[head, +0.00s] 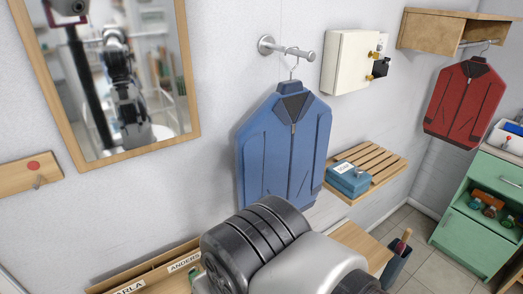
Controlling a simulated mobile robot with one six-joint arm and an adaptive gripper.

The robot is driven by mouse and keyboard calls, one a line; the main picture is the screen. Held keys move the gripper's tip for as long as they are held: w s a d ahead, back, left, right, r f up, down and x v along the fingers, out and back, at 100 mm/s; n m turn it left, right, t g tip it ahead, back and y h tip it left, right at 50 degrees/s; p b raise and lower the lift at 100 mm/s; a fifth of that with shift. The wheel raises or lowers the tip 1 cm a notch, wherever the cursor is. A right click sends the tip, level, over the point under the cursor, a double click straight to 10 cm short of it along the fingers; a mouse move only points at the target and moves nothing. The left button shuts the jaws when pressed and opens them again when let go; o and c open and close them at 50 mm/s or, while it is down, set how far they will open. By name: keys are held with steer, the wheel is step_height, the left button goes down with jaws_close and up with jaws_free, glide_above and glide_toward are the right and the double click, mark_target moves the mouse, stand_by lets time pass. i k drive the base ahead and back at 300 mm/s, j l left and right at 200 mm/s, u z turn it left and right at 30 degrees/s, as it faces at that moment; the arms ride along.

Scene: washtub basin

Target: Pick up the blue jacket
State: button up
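The blue jacket (283,150) hangs on a hanger from a metal wall peg (286,50), left of a white wall box. It hangs upright with its front zip facing the camera. My arm stands in front of its lower edge and hides part of its bottom. My gripper's fingers do not show directly in the head view, so I cannot see whether it is open or shut. A dim reflection of my body shows in the mirror.
A wood-framed mirror (195,95) is on the left wall. A slatted wooden shelf (388,163) holds a blue box (348,181). A red jacket (465,101) hangs under a wooden shelf (444,31). A green cabinet (470,240) stands at the right.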

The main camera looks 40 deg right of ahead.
mark_target(280, 149)
steer(key=l+u, duration=0.1)
steer(key=l, duration=0.4)
steer(key=k+l, duration=0.1)
steer(key=l, duration=0.35)
steer(key=l+u, duration=0.15)
steer(key=l, duration=0.35)
steer(key=k+l+u, duration=0.1)
steer(key=l, duration=0.4)
steer(key=k+l, duration=0.1)
steer(key=l, duration=0.35)
steer(key=k+l+u, duration=0.15)
steer(key=l, duration=0.85)
steer(key=k+l, duration=0.15)
steer(key=l, duration=0.35)
steer(key=i+j, duration=0.1)
steer(key=j, duration=0.15)
